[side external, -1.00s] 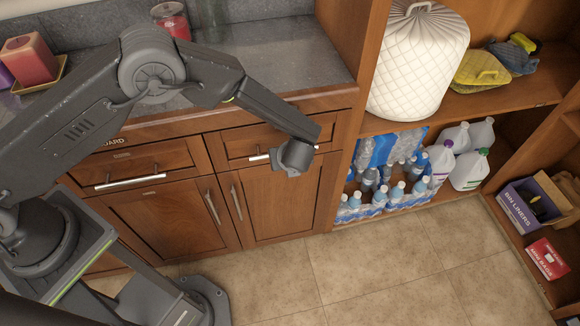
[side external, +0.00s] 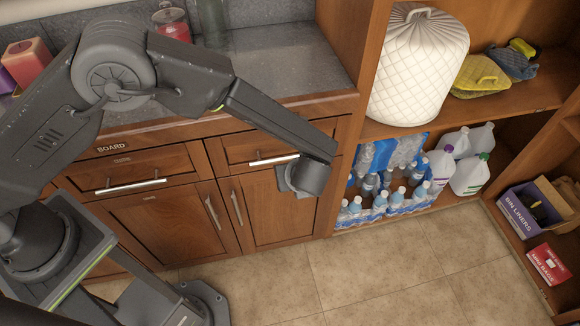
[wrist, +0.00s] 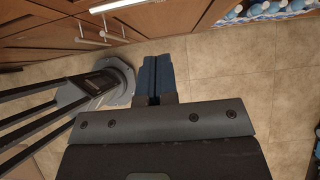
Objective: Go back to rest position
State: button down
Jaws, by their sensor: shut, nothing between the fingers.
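My gripper (wrist: 159,78) shows in the wrist view with its two dark blue fingers side by side, shut and empty, over the tiled floor. In the side view the end of my arm hangs in front of the right cabinet door, below its drawer handle; the fingers are hard to make out there. The bottled water pack (side external: 385,203) stands on the low shelf to the right of my arm's end, apart from it. A corner of bottles also shows at the top right of the wrist view (wrist: 275,10).
Cabinet drawers with metal handles (side external: 130,186) are close behind my arm. White jugs (side external: 470,174), a bin liners box (side external: 522,210) and a red box (side external: 548,263) are on the right. A large white quilted cover (side external: 418,70) stands above the bottles. The tiled floor (side external: 400,270) is clear.

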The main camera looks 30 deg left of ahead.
jog(key=s+a+r+n+g+h, duration=0.1)
jog(key=s+a+r+n, duration=0.1)
jog(key=a+r+n, duration=0.45)
jog(key=s+a+r+n+h, duration=0.1)
jog(key=s+a+r+n, duration=0.2)
jog(key=r, duration=0.6)
jog(key=s+a+r+n+g+h, duration=0.1)
jog(key=s+a+r+n, duration=0.1)
jog(key=a+r+n, duration=0.35)
jog(key=s+a+r+n+t+h, duration=0.1)
jog(key=s+a+r+n, duration=0.2)
jog(key=s+n, duration=0.3)
jog(key=s+a+r+n+t+h, duration=0.1)
jog(key=s+a+r+n, duration=0.2)
jog(key=s+n, duration=0.3)
jog(key=shift+s+a+r+h, duration=0.3)
jog(key=shift+s+r, duration=0.3)
jog(key=shift+s, duration=0.65)
